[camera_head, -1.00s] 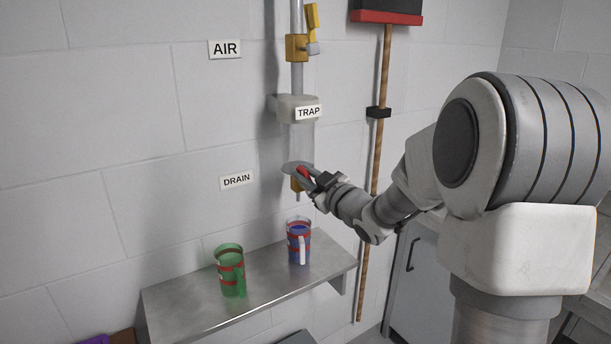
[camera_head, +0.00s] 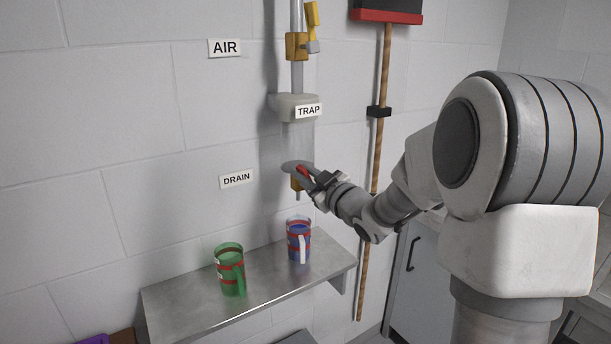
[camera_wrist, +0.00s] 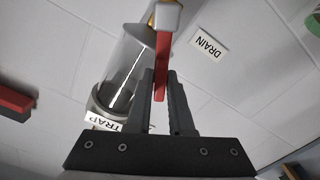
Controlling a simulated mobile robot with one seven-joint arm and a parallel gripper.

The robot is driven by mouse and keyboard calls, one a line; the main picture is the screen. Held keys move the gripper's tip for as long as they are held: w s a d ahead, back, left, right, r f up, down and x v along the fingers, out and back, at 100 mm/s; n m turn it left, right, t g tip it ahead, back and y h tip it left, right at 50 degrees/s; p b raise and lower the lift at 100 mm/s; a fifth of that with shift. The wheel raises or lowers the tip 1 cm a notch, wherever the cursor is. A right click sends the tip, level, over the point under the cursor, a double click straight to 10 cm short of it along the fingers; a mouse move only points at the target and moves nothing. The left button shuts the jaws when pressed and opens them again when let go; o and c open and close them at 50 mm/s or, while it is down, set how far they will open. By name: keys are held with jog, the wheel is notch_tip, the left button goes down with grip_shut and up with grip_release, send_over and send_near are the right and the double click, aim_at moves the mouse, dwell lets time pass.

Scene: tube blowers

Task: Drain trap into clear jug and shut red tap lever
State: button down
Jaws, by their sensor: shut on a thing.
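The red tap lever (camera_head: 304,169) is on the brass drain tap (camera_head: 297,185) under the trap (camera_head: 293,107), a clear cylinder with a whitish cap. My gripper (camera_head: 313,178) is shut on the lever from the right. In the wrist view the red lever (camera_wrist: 163,58) stands between the two dark fingers of my gripper (camera_wrist: 160,84). The clear jug (camera_head: 299,240) stands upright on the shelf below the tap spout, apart from it. It has red bands, a pale handle and blue contents. I cannot make out any stream or the level in the trap.
A green jug (camera_head: 230,270) stands left of the clear jug on the metal shelf (camera_head: 190,310). A yellow-handled valve (camera_head: 298,46) sits on the pipe above the trap. A broom (camera_head: 376,180) hangs to the right, close behind my arm. The shelf's left end is clear.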

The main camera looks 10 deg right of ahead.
jog(key=s+a+f+n+b, duration=0.1)
jog(key=a+f+n+b, duration=0.2)
jog(key=n+b, duration=0.9)
notch_tip(320, 180, down, 3)
jog(key=b, duration=0.9)
jog(key=shift+a+n, duration=0.2)
jog(key=shift+n, duration=0.1)
jog(key=c, duration=0.9)
grip_release()
jog(key=shift+s, duration=0.15)
